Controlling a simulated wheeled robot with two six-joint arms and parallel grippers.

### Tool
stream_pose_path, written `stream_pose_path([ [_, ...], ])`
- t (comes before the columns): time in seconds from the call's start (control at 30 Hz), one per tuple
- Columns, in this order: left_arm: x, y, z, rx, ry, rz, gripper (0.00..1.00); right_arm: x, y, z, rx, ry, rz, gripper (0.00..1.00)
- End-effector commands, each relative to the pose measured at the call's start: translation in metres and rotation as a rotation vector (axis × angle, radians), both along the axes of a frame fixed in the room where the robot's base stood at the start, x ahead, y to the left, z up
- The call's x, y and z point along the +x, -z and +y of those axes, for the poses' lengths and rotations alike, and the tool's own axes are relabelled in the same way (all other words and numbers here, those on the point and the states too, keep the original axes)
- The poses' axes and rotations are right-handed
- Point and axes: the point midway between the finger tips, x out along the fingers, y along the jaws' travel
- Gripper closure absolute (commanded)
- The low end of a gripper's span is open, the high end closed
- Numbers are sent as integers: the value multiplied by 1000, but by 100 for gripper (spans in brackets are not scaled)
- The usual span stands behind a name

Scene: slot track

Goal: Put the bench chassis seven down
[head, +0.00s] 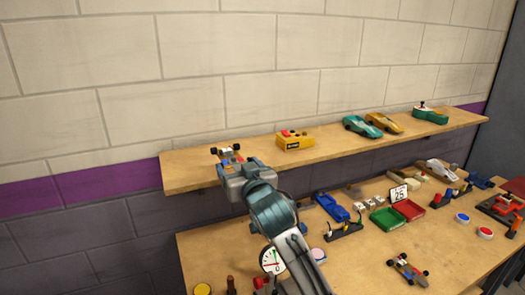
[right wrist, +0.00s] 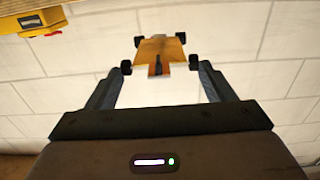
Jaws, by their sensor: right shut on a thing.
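A small car chassis (head: 226,152) with dark wheels is at the left end of the upper shelf. My right gripper (head: 235,163) is shut on it, and my arm hides part of its rear. In the right wrist view the chassis (right wrist: 158,49) shows its orange-brown plate and dark wheels between the fingers, against the wall. I cannot tell whether its wheels touch the shelf. Another chassis (head: 407,269) with dark wheels lies on the bench at the lower right. My left gripper is not in view.
The wooden shelf (head: 190,175) also holds a yellow box (head: 294,141), a teal car (head: 362,126), a yellow car (head: 385,123) and a green controller (head: 430,115). The bench below has a green tray (head: 386,220), a red tray (head: 409,210) and a blue car body (head: 332,207).

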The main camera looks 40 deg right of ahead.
Motion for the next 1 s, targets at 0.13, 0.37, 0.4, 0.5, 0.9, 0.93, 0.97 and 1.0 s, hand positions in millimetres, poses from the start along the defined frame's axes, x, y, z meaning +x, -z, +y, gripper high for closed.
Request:
stream_pose_path([
  [0.13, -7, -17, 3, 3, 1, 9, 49, 33, -1, -25, -4, 4, 4, 48],
  [0.37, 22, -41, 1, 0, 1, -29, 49, 82, 3, -60, 0, 2, 2, 48],
  [0.4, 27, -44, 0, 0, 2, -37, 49, 89, 5, -66, 0, 2, 3, 48],
  [0.5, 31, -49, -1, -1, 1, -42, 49, 103, 8, -75, 0, 1, 1, 48],
  [0.9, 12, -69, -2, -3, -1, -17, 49, 111, 41, -81, 0, 0, 3, 48],
  [0.93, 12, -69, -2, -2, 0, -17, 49, 111, 44, -81, -1, -1, 2, 48],
  [0.97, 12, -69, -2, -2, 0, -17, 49, 111, 45, -81, 0, -1, 1, 48],
  [1.0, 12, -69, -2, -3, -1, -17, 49, 111, 47, -81, 0, -1, 1, 48],
])
